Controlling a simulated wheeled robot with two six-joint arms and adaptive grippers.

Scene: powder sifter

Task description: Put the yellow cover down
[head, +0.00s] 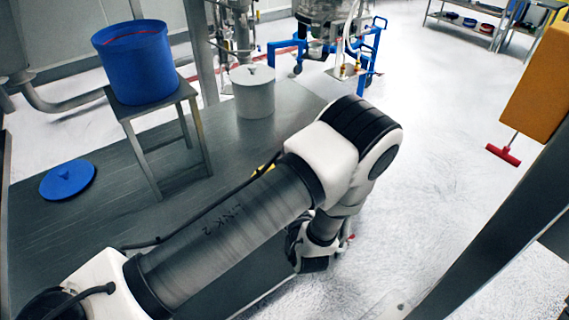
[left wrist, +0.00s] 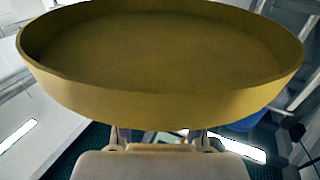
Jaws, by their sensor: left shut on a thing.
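The yellow cover (left wrist: 165,50) is a round, shallow dish with a raised rim. It fills the upper part of the left wrist view, with its hollow side showing. In the head view my left arm hides that gripper. A small yellow patch (head: 267,166) shows just above the arm link there; I cannot tell if it is part of the cover. My right gripper is in neither view.
A blue bucket (head: 136,68) stands on a metal stool (head: 157,128) on the grey platform (head: 110,225). A blue lid (head: 68,180) lies flat at its left. A white container (head: 253,94) stands at the platform's far end. Bare platform shows between lid and arm.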

